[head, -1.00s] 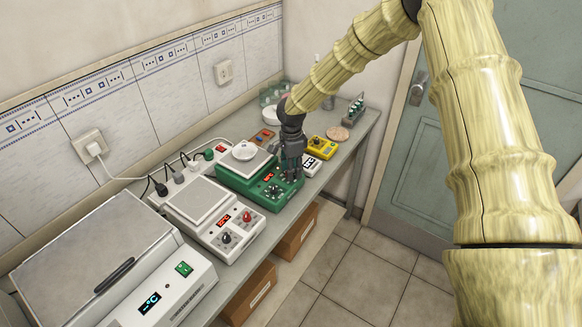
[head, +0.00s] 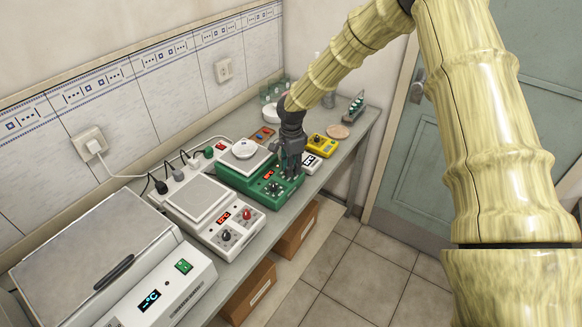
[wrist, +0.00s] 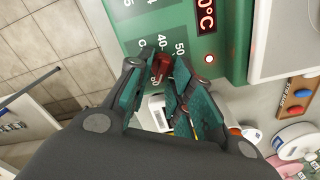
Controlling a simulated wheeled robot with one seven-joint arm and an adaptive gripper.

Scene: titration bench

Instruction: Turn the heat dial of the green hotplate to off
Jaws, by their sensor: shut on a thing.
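The green hotplate (head: 232,181) stands on the bench with a white dish (head: 244,148) on its plate. Its front panel has a black knob (head: 273,188) on the left and a lit red display (head: 267,176). My gripper (head: 290,178) points down over the right part of this panel and hides the dial there in the head view. In the wrist view, the dark red heat dial (wrist: 163,68) sits between my fingertips (wrist: 165,74), which are shut on it. Printed scale numbers show beside it; its pointer setting cannot be read.
A white hotplate (head: 181,214) with a black and a red knob stands on the left. A yellow device (head: 320,147) and a small white device with a display (head: 311,163) stand close to the right of my gripper. Cables run behind the hotplates.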

